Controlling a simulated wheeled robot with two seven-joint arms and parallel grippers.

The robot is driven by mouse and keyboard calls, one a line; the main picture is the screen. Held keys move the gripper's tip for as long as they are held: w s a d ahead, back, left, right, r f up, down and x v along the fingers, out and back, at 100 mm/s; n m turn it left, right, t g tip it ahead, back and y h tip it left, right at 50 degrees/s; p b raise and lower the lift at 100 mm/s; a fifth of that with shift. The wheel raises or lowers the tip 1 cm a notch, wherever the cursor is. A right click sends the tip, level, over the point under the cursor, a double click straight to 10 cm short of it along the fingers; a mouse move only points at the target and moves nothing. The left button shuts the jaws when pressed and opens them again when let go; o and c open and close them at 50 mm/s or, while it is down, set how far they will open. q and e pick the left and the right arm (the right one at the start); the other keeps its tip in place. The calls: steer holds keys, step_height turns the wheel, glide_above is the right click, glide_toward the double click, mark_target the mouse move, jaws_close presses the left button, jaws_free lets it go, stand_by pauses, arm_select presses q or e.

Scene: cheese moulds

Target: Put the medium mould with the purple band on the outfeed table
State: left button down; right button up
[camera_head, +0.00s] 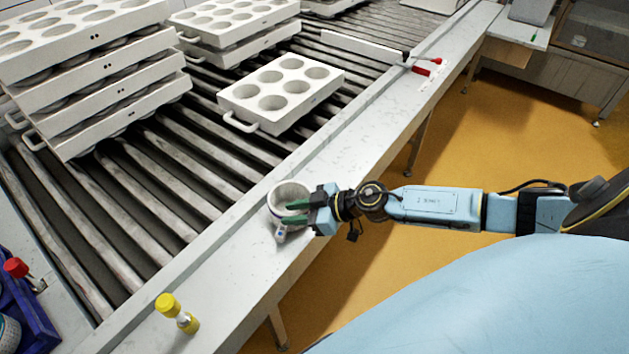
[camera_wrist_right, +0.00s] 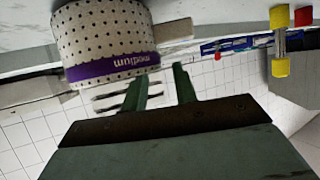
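The medium mould (camera_head: 288,192) is a small white perforated cup on the pale ledge beside the rollers. In the right wrist view the mould (camera_wrist_right: 105,35) appears upside down, with a purple band reading "medium". My right gripper (camera_head: 291,212) is at the mould's near side, its green fingers pointing left. In the wrist view its fingers (camera_wrist_right: 168,73) are apart with a gap between them, and the mould is ahead and to the left. I cannot tell whether a finger touches it. My left gripper is not in view. I cannot identify the outfeed table with certainty.
A white multi-hole block mould (camera_head: 283,92) lies on the rollers (camera_head: 150,180), with stacks of similar blocks behind. A blue crate (camera_head: 28,310) is at far left. A small blue-white item (camera_head: 280,233) is beside the mould.

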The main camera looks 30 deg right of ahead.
steer(key=v, duration=1.1)
steer(key=shift+s+d, duration=0.15)
steer(key=shift+s, duration=0.05)
steer(key=w+d+f+m+t+h, duration=0.1)
steer(key=d+f+m+t+h, duration=0.15)
steer(key=d+f, duration=0.4)
steer(key=s+d+f+m+g+h, duration=0.1)
steer(key=s+f+m+h, duration=0.3)
steer(key=f, duration=0.6)
steer(key=s+d+f+g+h, duration=0.25)
steer(key=s+f, duration=0.35)
steer(key=f, duration=0.5)
steer(key=s+a+f+g, duration=0.2)
steer(key=s+a+f, duration=0.2)
steer(key=s, duration=0.4)
steer(key=s+a+f+g, duration=0.2)
steer(key=s+a+f, duration=0.3)
steer(key=s, duration=0.3)
steer(key=s+a+f+g, duration=0.3)
steer(key=s+a+f, duration=0.1)
steer(key=s+a, duration=0.3)
steer(key=shift+s+f, duration=0.35)
steer(key=shift+s, duration=0.5)
